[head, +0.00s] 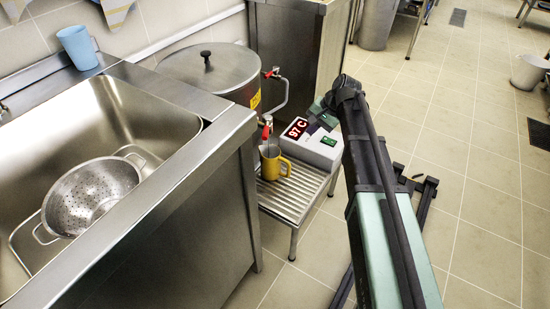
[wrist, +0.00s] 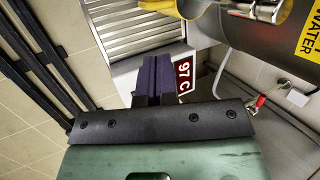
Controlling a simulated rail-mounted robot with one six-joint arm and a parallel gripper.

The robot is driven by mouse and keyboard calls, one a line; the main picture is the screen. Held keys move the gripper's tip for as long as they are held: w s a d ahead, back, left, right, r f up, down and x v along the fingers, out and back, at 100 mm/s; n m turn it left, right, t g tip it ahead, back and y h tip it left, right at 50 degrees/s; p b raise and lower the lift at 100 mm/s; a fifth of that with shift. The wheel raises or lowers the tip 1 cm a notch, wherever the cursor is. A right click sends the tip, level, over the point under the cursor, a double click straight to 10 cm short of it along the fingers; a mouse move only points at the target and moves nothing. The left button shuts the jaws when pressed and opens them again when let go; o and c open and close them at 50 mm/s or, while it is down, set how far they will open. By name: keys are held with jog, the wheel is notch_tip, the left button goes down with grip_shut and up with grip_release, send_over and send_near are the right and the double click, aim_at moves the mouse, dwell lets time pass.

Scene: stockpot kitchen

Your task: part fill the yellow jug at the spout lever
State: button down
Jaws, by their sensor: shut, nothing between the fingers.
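The yellow jug (head: 271,166) stands upright on a slatted metal stand (head: 291,195), below the spout with the red lever (head: 267,124). Its contents cannot be made out. Part of the yellow jug (wrist: 205,8) shows at the top edge of the wrist view. My gripper (wrist: 152,60) is shut and empty. Its dark fingers are close to the grey box with the red 97 C display (wrist: 184,80), apart from the jug. In the head view its fingers are hard to make out, near the same display box (head: 316,145).
A steel sink (head: 105,125) with a colander (head: 92,195) and a blue cup (head: 77,46) are left. The tiled floor at right is mostly open.

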jog(key=s+d+f+m+y+b, duration=0.1)
jog(key=d+f+m+y+b, duration=0.3)
jog(key=f, duration=0.3)
jog(key=m+y, duration=0.6)
jog(key=m, duration=0.3)
send_near(266, 129)
jog(key=f+b+x, duration=0.1)
jog(key=b+x, duration=0.2)
jog(key=x, duration=0.4)
jog(key=shift+s+t, duration=0.4)
jog(key=shift+s, duration=0.15)
